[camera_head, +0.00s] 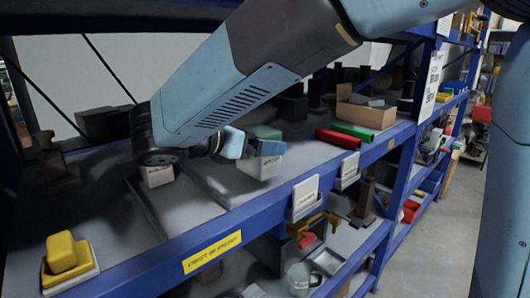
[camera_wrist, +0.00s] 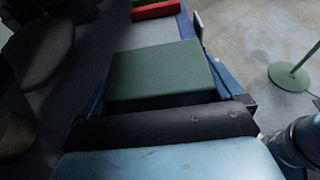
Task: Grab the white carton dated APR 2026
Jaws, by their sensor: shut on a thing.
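My gripper (camera_head: 252,146) is over the shelf and shut on a white carton with a green top (camera_head: 262,166). The carton's pale front shows below the blue fingers, with dark print too small to read. In the wrist view the green top of this carton (camera_wrist: 160,75) fills the middle, against the dark finger pad along its near side. I cannot tell whether the carton touches the shelf. Another white carton (camera_head: 157,176) stands on the shelf to the left, below my arm, its print also unreadable.
The blue shelf edge (camera_head: 240,222) runs along the front with a yellow label (camera_head: 212,252). White card holders (camera_head: 305,198) hang on it. Red (camera_head: 338,139) and green (camera_head: 353,131) items and a cardboard box (camera_head: 367,112) lie to the right. A yellow block (camera_head: 66,254) sits front left.

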